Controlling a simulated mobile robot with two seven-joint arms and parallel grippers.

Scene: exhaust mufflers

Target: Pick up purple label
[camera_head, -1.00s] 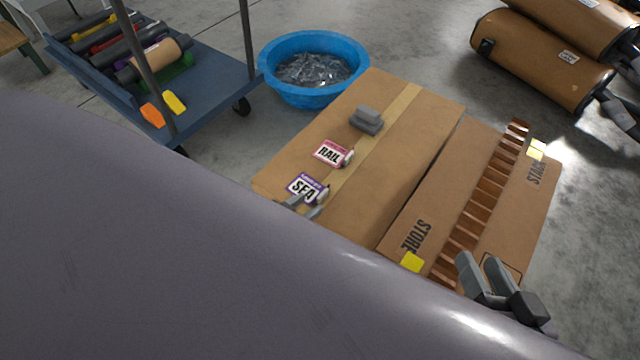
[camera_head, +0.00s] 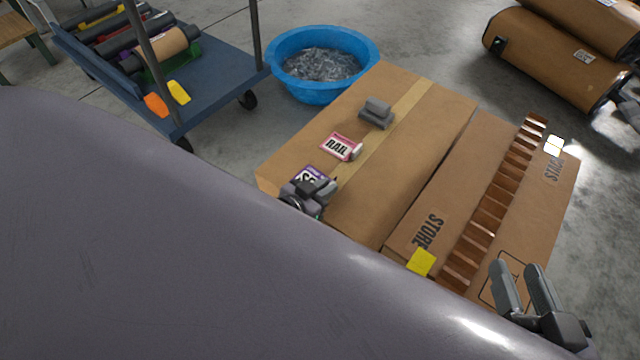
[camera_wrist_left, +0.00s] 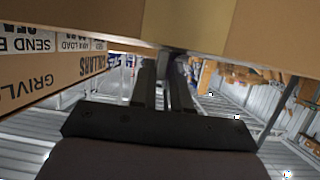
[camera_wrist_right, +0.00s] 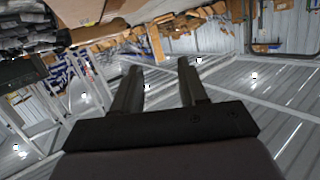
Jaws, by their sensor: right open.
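The purple-bordered SEA label (camera_head: 312,172) lies on the near left part of the large cardboard box top (camera_head: 400,160), in the head view. My left gripper (camera_head: 318,188) is over the label's near right part and hides much of it, including its small knob. In the left wrist view my left gripper's fingers (camera_wrist_left: 169,60) are close together by a cardboard surface; what is between the tips is too dark to tell. My right gripper (camera_head: 520,270) is open and empty near the second box's near right edge; it also shows in the right wrist view (camera_wrist_right: 159,68).
A pink RAIL label (camera_head: 340,147) with a knob and a grey block (camera_head: 377,112) lie farther back on the box. The STORE box (camera_head: 425,230) with a copper-coloured slotted strip (camera_head: 497,205) is at right. A blue tub (camera_head: 322,92) and cart (camera_head: 215,95) stand behind.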

